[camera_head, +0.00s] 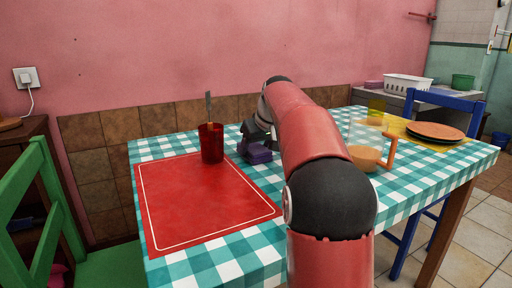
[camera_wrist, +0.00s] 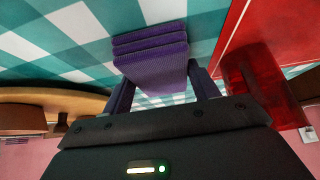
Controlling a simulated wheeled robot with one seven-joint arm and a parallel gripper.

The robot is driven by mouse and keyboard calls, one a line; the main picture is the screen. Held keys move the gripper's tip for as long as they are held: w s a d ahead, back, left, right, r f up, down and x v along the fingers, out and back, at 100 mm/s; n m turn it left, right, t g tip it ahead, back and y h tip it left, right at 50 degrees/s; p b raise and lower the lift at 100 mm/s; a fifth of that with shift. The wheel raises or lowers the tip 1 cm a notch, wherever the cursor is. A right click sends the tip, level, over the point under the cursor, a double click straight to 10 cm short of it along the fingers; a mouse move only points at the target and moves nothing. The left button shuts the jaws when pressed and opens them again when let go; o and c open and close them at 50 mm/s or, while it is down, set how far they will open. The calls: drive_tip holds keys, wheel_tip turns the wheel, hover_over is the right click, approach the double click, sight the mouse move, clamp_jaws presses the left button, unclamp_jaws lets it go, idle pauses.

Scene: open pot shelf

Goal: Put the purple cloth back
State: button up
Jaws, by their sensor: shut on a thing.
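The purple cloth (camera_head: 259,155) is a folded, layered block at the table's far side, just right of the red cup. My gripper (camera_head: 256,143) reaches down over it from behind my arm. In the wrist view the cloth (camera_wrist: 152,48) sits between the two dark fingers of my gripper (camera_wrist: 163,83), which is shut on it. The checked tablecloth shows beyond it. I cannot tell whether the cloth rests on the table or hangs just above it.
A red mat (camera_head: 205,205) lies left, with the red cup (camera_head: 211,143) near its far right corner. Right of my arm are a wooden-handled glass vessel (camera_head: 366,157) and stacked plates (camera_head: 436,131). A white basket (camera_head: 407,84) and a purple item (camera_head: 374,84) stand on the back counter.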

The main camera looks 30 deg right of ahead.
drive_tip(key=o, duration=0.9)
drive_tip(key=shift+o, duration=0.2)
drive_tip(key=shift+s+r, duration=0.15)
drive_tip(key=shift+r, duration=0.2)
drive_tip(key=p+v, duration=0.2)
drive_tip(key=v, duration=0.9)
drive_tip(key=shift+s+r, duration=0.15)
drive_tip(key=shift+s, duration=0.05)
